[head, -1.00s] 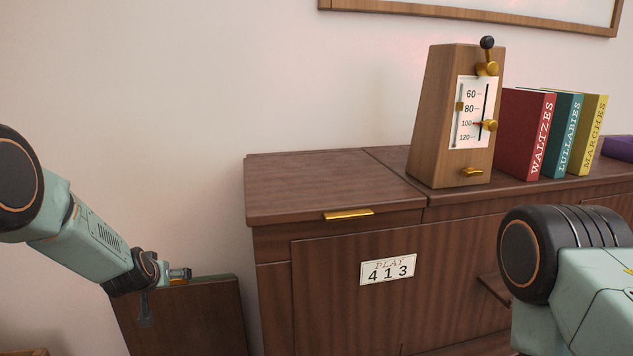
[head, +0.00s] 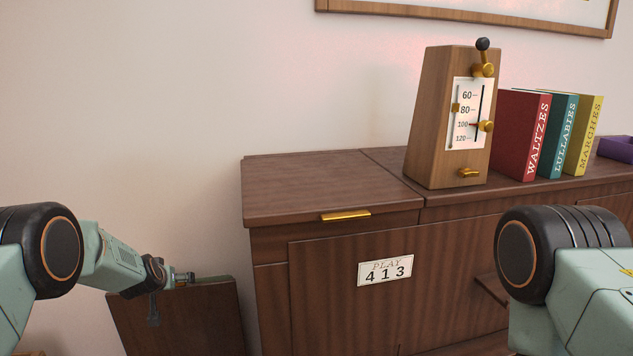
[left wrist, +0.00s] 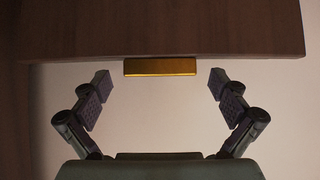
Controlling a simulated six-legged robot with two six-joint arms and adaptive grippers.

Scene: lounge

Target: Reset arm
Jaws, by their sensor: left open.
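My left arm comes in from the left in the head view, and its gripper (head: 184,278) is beside a lower dark wood piece (head: 180,318) left of the cabinet. In the left wrist view the left gripper (left wrist: 161,78) is open and empty, with its fingers spread wide. A gold handle (left wrist: 160,67) on a dark wood edge (left wrist: 90,28) lies between and just beyond the fingertips, not gripped. My right arm shows at the right of the head view, but its gripper is out of view.
A wooden metronome (head: 424,120) and red (head: 520,130), teal (head: 560,135) and yellow (head: 584,135) books stand on top. The wall area at left is clear.

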